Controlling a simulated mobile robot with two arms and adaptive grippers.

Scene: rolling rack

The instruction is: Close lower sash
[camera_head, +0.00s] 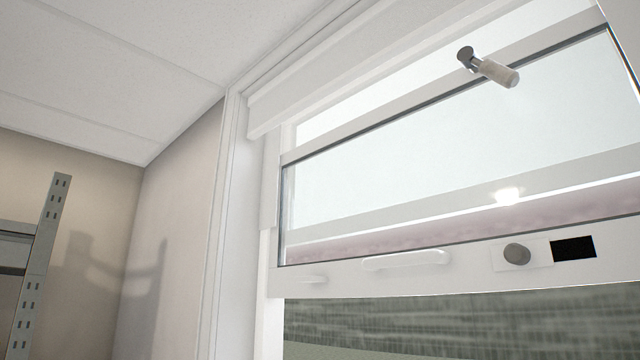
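The lower sash (340,281) is a white-framed glass pane in the window and stands raised, with an open gap below it that shows a grey-green outdoor surface. A metal handle with a pale grip (493,71) sticks out near the top of the window. Neither of my grippers is in view.
A grey metal rack (38,250) stands at the left edge. A white window frame (226,240) and a beige wall (185,200) lie between it and the sash. A shadow of an arm-like shape falls on the wall.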

